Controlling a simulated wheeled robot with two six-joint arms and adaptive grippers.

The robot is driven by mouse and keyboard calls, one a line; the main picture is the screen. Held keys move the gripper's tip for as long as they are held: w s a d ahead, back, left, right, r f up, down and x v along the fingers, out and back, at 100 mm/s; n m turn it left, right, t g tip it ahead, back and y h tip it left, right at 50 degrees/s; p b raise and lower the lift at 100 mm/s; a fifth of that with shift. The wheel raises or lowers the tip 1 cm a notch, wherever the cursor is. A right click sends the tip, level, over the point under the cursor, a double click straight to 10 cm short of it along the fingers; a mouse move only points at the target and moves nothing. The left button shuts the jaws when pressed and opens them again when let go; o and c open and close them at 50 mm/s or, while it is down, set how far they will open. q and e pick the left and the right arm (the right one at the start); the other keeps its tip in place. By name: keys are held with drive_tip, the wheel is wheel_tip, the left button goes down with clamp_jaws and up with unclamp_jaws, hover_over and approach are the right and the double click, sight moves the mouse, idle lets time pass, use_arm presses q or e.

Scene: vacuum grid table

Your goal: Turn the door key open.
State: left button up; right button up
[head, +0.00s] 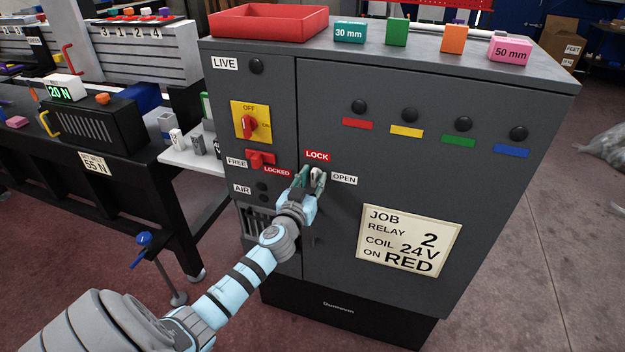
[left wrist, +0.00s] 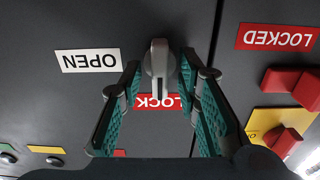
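The grey door key (head: 318,176) sits on the cabinet's dark front, below the red LOCK label (head: 317,156) and left of the white OPEN label (head: 344,179). In the left wrist view, which is upside down, the key (left wrist: 159,68) points towards the LOCK label (left wrist: 158,102). My left gripper (head: 309,178) is at the key, with its green fingers (left wrist: 160,72) on either side of it. The fingers are open, with small gaps visible beside the key. My right gripper is not in view.
Close to the key are a red FREE/LOCKED handle (head: 261,159) and a yellow plate with a red rotary switch (head: 250,122). A red tray (head: 268,22) and several coloured blocks stand on the cabinet top. A job card (head: 409,240) is on the door, lower right.

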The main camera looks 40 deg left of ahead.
use_arm(q)
drive_tip(key=shift+s+r, duration=0.1)
clamp_jaws()
drive_tip(key=shift+m, duration=0.3)
drive_tip(key=m, duration=0.6)
drive_tip(key=shift+d, duration=0.15)
drive_tip(key=m, duration=0.5)
drive_tip(key=shift+d+m, duration=0.1)
drive_tip(key=shift+m, duration=0.3)
drive_tip(key=m+p, duration=0.1)
drive_tip(key=m, duration=0.3)
drive_tip(key=shift+m, duration=0.3)
drive_tip(key=shift+w, duration=0.2)
drive_tip(key=shift+o, duration=0.9)
unclamp_jaws()
drive_tip(key=shift+s, duration=0.15)
drive_tip(key=shift+f, duration=0.3)
